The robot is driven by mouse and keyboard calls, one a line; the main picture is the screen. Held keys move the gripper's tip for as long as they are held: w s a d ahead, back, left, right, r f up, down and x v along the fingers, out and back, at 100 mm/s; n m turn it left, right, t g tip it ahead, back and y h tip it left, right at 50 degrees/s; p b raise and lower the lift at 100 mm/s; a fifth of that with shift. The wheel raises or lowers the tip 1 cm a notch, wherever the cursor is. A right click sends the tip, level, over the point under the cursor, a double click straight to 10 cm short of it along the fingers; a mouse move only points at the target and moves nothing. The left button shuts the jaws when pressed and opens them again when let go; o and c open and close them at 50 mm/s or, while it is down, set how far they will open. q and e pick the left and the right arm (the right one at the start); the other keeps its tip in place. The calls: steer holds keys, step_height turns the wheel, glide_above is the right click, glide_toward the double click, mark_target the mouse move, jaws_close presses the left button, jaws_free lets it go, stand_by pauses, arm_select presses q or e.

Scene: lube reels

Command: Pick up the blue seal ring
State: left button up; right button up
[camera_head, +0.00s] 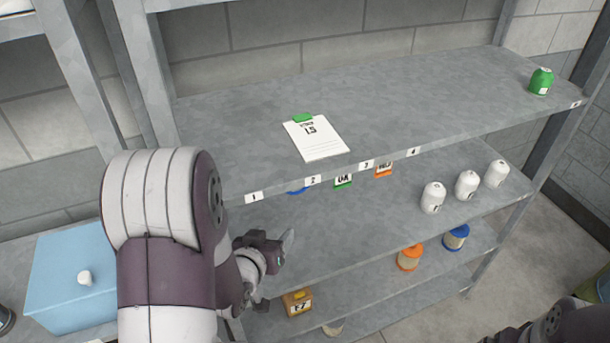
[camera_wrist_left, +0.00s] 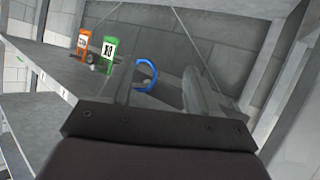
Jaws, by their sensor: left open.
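The blue seal ring (camera_head: 297,190) shows only as a thin blue edge in the head view, just under the top shelf's front edge near label 2. The shelf hides the rest of it. In the left wrist view the blue ring (camera_wrist_left: 146,74) stands upright as an open curve, between the two fingers. My left gripper (camera_wrist_left: 160,92) is open and empty, with the ring ahead of it. In the head view my left gripper (camera_head: 275,250) is in front of the shelf rack, below and left of the ring. Part of my right arm shows at the lower right, without a clear gripper.
A green tag (camera_wrist_left: 109,47) and an orange tag (camera_wrist_left: 82,41) stand beside the ring. The top shelf (camera_head: 400,85) holds a clipboard (camera_head: 315,138) and a green bottle (camera_head: 541,81). White bottles (camera_head: 433,197) stand on the middle shelf. A blue box (camera_head: 70,275) is at left.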

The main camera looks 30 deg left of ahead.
arm_select(q)
steer(key=w+a+p, duration=0.2)
steer(key=w+p, duration=0.1)
steer(key=w, duration=0.9)
steer(key=shift+w+a+t, duration=0.2)
steer(key=shift+a+t, duration=0.15)
steer(key=shift+t, duration=0.05)
steer(key=shift+s+r, duration=0.15)
steer(key=shift+r, duration=0.05)
jaws_close()
